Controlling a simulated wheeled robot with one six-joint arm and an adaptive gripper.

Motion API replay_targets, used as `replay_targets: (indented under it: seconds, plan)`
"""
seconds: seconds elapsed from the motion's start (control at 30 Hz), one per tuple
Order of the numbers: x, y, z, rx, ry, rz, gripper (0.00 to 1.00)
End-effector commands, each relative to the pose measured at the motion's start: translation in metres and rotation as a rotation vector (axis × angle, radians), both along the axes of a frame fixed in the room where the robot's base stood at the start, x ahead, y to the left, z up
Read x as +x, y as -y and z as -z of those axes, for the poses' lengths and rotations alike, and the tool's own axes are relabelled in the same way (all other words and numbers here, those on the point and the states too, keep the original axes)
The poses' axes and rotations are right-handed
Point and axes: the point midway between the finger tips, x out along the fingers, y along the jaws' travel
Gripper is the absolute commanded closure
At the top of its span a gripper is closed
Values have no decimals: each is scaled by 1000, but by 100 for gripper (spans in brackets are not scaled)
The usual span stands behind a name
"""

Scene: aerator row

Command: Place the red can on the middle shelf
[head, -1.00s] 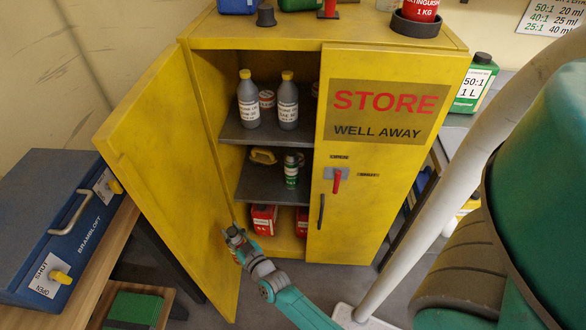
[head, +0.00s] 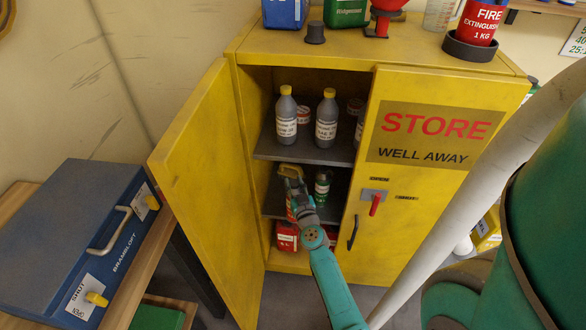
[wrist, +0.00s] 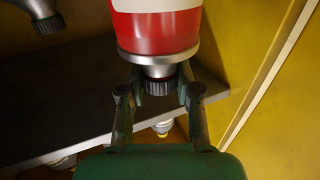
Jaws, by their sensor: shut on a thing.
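The red can (wrist: 155,30) is in my gripper (wrist: 158,92), whose fingers are shut around its dark cap and grey neck. It appears cap-down in the wrist view. In the head view, a narrow red part of it (head: 291,208) shows beside my gripper (head: 294,186), at the height of the middle shelf (head: 272,206) in the open yellow cabinet. Whether the can touches the shelf is hidden. A green can (head: 322,186) stands on that shelf, right of my gripper.
Grey bottles (head: 286,115) with yellow caps stand on the upper shelf. Red containers (head: 287,237) are at the cabinet bottom. The open left door (head: 205,180) and closed right door (head: 415,220) bound the opening. A blue case (head: 75,235) sits on a bench at left.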

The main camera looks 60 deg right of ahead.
Motion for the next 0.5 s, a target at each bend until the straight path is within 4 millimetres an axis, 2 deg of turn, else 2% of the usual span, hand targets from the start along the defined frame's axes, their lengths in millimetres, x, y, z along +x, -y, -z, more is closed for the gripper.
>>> replay_targets:
  seconds: [0.2,0.5]
  plan:
    - [30,30,-2,-4,1,-1,100]
    - [57,57,-1,-3,0,-1,100]
